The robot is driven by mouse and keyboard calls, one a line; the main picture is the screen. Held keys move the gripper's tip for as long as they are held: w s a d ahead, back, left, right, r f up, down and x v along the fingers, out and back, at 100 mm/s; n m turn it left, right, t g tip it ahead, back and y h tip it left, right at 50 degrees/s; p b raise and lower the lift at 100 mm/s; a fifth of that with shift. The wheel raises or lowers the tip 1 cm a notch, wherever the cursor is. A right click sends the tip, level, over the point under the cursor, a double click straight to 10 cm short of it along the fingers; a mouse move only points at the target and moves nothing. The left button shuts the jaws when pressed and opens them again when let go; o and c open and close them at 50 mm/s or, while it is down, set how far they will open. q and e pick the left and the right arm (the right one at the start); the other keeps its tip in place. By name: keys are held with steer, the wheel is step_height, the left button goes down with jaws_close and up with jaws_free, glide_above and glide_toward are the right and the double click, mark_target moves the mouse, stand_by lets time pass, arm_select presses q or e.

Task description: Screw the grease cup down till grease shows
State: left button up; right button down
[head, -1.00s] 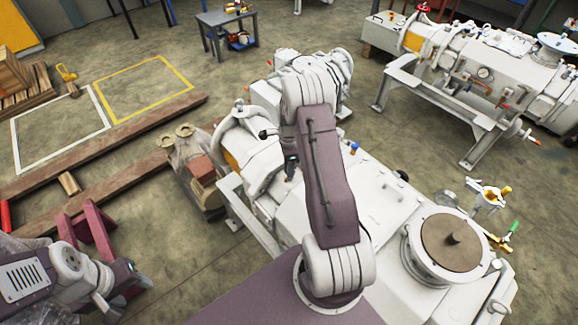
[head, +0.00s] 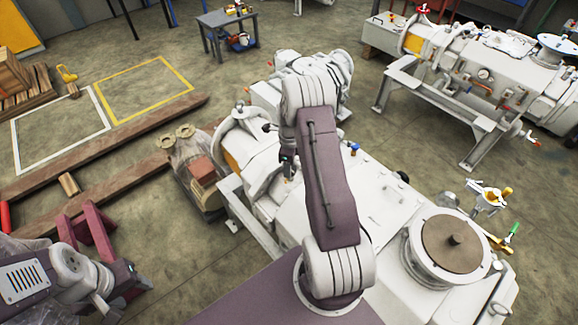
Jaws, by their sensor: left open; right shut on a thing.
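The white screw vacuum machine (head: 375,205) lies below and beyond my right arm. My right gripper (head: 288,175) points down at its left part, partly behind my arm. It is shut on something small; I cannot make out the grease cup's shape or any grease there. My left gripper (head: 112,302) is at the lower left, away from the machine, open with nothing seen in it; its fingers are small and hard to make out.
A round brown lid (head: 452,242) and a small blue-topped fitting (head: 354,149) are on the machine. A motor (head: 203,175) stands at its left end. A maroon stand (head: 88,232) is near my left arm. A second machine (head: 480,75) stands at the upper right. Open floor lies between them.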

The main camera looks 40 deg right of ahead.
steer(key=shift+w+d+r, duration=0.1)
steer(key=shift+w, duration=0.05)
steer(key=c, duration=0.8)
jaws_free()
steer(key=shift+c, duration=0.2)
step_height(320, 180, up, 9)
steer(key=b, duration=0.1)
